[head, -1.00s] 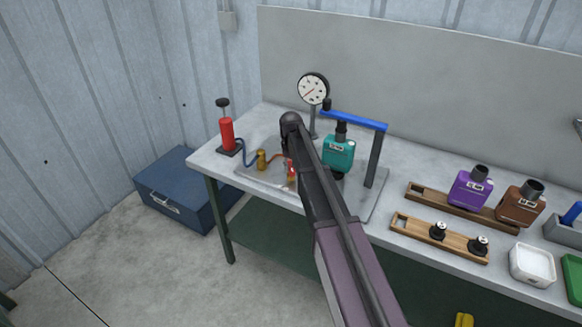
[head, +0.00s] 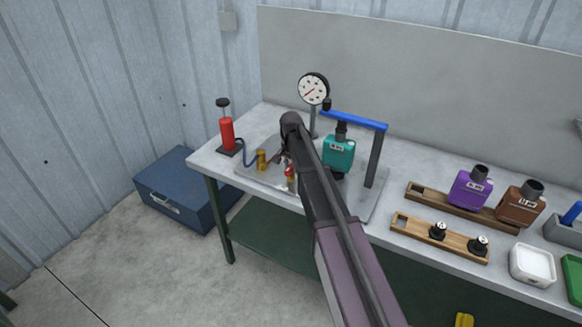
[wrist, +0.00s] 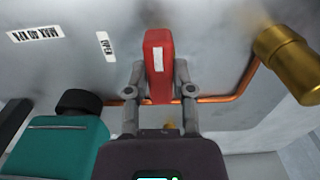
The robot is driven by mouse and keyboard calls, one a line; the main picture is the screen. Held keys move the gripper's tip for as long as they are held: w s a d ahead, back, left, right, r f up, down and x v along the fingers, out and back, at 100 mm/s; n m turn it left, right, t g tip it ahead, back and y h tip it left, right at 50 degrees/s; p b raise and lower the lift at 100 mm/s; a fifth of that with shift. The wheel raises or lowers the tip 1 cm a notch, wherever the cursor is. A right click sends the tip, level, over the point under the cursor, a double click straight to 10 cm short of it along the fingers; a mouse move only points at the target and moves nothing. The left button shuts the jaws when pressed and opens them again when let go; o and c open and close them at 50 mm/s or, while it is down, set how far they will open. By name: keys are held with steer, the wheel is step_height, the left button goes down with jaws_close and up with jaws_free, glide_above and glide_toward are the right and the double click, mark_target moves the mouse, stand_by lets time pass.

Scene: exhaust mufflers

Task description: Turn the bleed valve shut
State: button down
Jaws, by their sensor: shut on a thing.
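The bleed valve's red handle (wrist: 158,52), with a white stripe, is between the two fingertips of my gripper (wrist: 160,85) in the wrist view, and the gripper is shut on it. In the head view the red handle (head: 289,172) shows low on the metal plate (head: 254,178), beside my gripper (head: 285,160), which my arm partly hides. An "OPEN" label (wrist: 105,46) is left of the handle in the wrist view. The valve body is mostly hidden.
A brass cylinder (wrist: 287,62) stands right of the handle, with a copper pipe (wrist: 222,99) running from it. A teal muffler (head: 338,153) sits under a blue bar (head: 353,120). The dial gauge (head: 313,89) and red pump (head: 227,133) stand nearby.

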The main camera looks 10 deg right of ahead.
stand_by(0.4)
steer(key=shift+c, duration=2.4)
jaws_free()
steer(key=shift+n, duration=0.4)
